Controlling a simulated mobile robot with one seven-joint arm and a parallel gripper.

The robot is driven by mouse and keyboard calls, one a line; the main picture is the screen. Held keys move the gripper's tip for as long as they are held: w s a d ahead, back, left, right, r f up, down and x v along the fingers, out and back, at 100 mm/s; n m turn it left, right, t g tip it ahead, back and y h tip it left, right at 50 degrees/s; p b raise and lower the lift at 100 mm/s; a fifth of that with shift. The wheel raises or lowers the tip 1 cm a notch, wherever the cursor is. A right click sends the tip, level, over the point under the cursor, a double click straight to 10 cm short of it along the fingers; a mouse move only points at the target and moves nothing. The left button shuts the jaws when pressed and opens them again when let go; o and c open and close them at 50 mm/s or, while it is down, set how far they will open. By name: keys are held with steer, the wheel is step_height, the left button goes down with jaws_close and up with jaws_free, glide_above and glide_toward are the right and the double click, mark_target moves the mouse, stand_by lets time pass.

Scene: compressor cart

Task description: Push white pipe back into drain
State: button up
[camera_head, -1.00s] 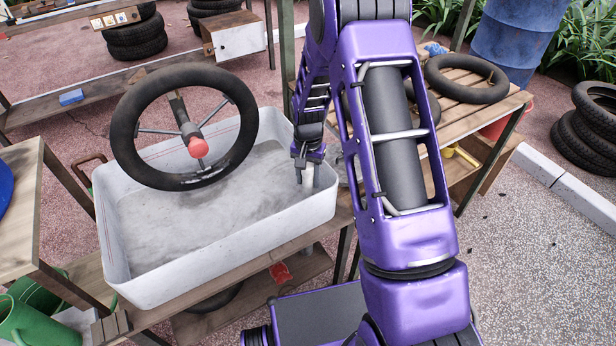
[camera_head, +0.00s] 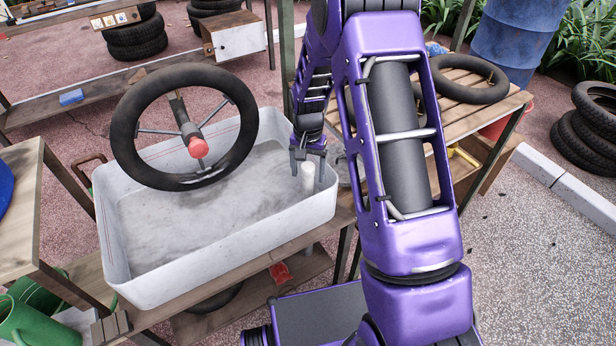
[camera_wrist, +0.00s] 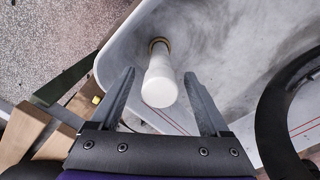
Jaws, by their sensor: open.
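The white pipe (camera_head: 308,178) stands upright at the right end of the white basin (camera_head: 110,235). In the wrist view the white pipe (camera_wrist: 160,82) rises from a brownish ring, the drain (camera_wrist: 159,44), in the basin's corner. My gripper (camera_head: 308,170) is open at the pipe's top. In the wrist view my gripper (camera_wrist: 160,75) has one finger on each side of the pipe, with gaps between fingers and pipe. The pipe's lower end is hidden inside the ring.
A black wheel with a red hub (camera_head: 198,147) stands over the basin's left part. Wooden shelving with an inner tube (camera_head: 470,80) is at the right. Cloudy grey water (camera_head: 190,215) fills the basin's bottom.

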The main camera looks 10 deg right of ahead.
step_height(320, 180, up, 14)
steer(key=p, duration=0.1)
steer(key=shift+p, duration=0.35)
steer(key=shift+r, duration=0.1)
